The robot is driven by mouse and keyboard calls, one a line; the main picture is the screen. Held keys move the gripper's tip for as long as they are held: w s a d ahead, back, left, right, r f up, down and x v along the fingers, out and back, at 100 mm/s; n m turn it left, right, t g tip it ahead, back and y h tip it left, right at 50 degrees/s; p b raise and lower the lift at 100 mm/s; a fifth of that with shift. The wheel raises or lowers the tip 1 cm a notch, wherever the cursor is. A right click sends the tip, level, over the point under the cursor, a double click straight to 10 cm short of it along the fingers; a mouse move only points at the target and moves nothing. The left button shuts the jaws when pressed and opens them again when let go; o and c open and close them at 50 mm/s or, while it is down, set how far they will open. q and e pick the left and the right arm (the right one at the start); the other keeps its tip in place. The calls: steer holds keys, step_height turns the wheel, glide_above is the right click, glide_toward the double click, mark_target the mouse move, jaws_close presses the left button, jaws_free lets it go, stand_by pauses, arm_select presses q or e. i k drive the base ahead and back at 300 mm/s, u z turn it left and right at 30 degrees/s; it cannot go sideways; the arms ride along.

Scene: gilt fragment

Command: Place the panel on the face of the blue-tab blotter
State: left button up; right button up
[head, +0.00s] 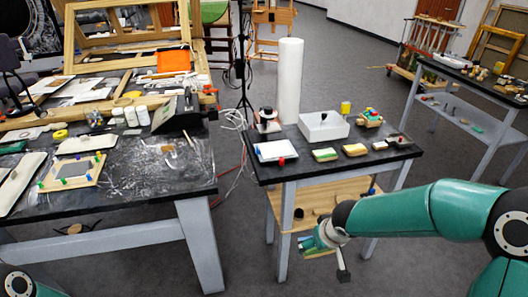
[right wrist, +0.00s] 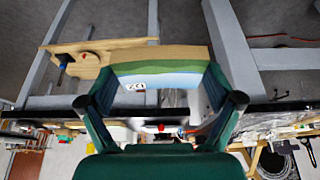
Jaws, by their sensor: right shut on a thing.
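My right gripper (right wrist: 162,100) is shut on the panel (right wrist: 160,67), a small board with a wood-coloured edge and a green and blue painted face bearing a small white label. In the head view the right gripper (head: 322,240) holds the panel low, in front of the small table's lower shelf. A white blotter-like sheet (head: 272,151) with a red tab lies on the small table's left front.
The small dark-topped table (head: 342,163) also bears a white tray (head: 324,126), several sponges or blocks, and a tall white roll (head: 290,80). Its wooden shelf (head: 325,196) is below. The large left table (head: 140,180) is crowded; open floor lies between the tables.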

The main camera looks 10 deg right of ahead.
mark_target(275, 148)
steer(key=z, duration=0.45)
steer(key=i, duration=1)
steer(key=u, duration=0.4)
